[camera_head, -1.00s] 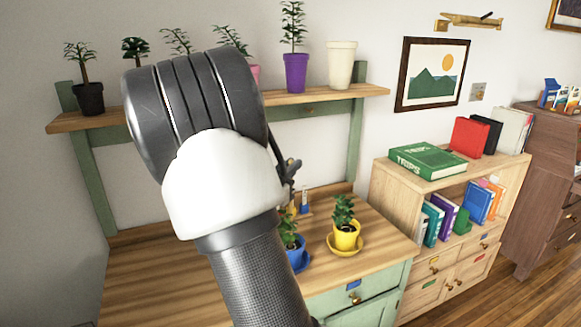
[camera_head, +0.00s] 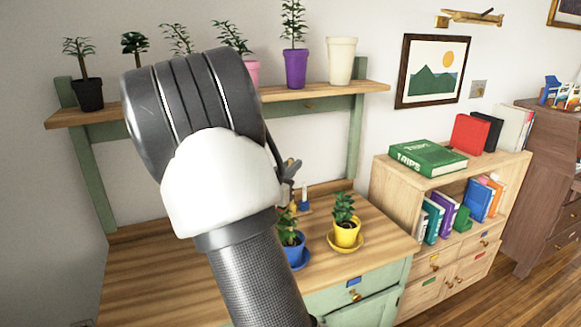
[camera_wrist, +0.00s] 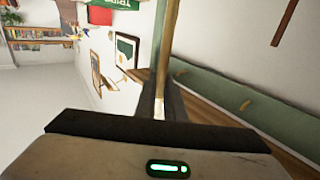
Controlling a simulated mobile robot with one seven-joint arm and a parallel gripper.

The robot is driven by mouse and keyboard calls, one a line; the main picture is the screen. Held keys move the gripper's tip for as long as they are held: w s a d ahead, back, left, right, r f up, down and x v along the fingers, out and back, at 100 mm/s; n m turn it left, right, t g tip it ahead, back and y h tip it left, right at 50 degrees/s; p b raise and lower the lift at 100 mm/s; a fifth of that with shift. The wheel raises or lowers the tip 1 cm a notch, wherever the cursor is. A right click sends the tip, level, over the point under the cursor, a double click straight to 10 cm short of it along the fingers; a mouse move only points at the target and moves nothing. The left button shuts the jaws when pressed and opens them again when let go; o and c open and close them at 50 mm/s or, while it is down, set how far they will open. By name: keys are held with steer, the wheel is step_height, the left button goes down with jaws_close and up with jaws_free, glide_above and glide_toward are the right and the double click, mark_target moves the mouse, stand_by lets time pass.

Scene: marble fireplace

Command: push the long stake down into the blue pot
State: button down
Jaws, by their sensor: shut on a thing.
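The blue pot (camera_head: 296,256) with a leafy plant stands on a blue saucer on the workbench, partly hidden behind my arm. My gripper (camera_wrist: 160,104) is shut on the long stake (camera_wrist: 168,45), a thin light-brown rod running up from between the fingers in the wrist view. In the head view my gripper (camera_head: 291,170) shows only in part, above the blue pot and beside my white wrist joint. The stake's lower end and whether it touches the soil cannot be made out.
A yellow pot (camera_head: 346,235) with a plant stands just right of the blue pot. A small blue-and-white item (camera_head: 304,200) is behind them. A shelf (camera_head: 370,88) with several pots runs above. The bench's left part (camera_head: 150,275) is clear.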

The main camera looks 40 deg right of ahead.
steer(key=shift+f+b, duration=0.3)
steer(key=shift+f, duration=0.6)
steer(key=shift+f+b, duration=0.3)
steer(key=shift+b, duration=0.1)
steer(key=shift+f, duration=0.15)
steer(key=shift+f+b, duration=0.4)
steer(key=shift+f, duration=0.05)
stand_by(0.3)
steer(key=c, duration=1.8)
jaws_free()
steer(key=shift+o, duration=0.2)
